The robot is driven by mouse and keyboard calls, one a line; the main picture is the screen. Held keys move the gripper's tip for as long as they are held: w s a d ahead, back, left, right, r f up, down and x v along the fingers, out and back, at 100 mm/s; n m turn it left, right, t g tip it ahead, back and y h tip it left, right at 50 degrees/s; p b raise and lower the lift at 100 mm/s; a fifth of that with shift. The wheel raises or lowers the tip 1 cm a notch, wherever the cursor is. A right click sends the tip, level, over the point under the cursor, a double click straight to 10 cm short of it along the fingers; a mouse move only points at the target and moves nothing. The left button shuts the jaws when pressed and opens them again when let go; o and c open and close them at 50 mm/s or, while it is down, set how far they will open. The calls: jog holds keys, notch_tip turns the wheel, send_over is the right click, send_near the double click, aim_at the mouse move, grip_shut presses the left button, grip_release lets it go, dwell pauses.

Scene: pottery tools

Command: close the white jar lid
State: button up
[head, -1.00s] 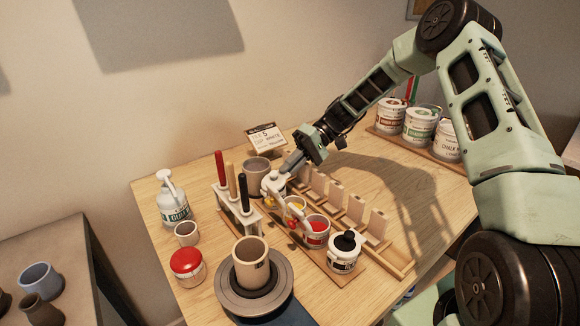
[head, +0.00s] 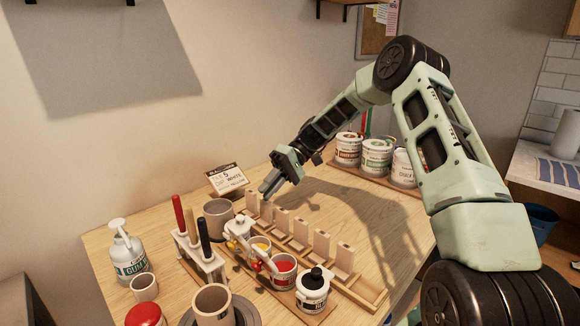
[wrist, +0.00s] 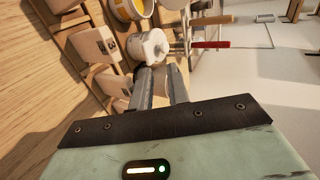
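The white jar (head: 238,230) stands in the row of small paint jars on the wooden rack. Its white lid (head: 239,222) appears to lie down over the jar mouth; whether it is fully seated is too small to tell. The lid also shows in the wrist view (wrist: 152,45), just beyond my fingertips. My gripper (head: 267,188) is above and to the right of the jar, apart from it. Its two fingers (wrist: 158,72) have a narrow gap between them and hold nothing.
The yellow jar (head: 260,245) and red jar (head: 283,270) stand open beside it, then a black-lidded jar (head: 313,290). Numbered wooden tiles (head: 300,229) line the rack behind. A tool stand (head: 205,258) and grey cup (head: 218,216) are close on the left.

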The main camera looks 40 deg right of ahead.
jog(key=b+v, duration=0.1)
jog(key=v, duration=0.9)
jog(key=shift+d, duration=0.3)
jog(key=shift+r, duration=0.1)
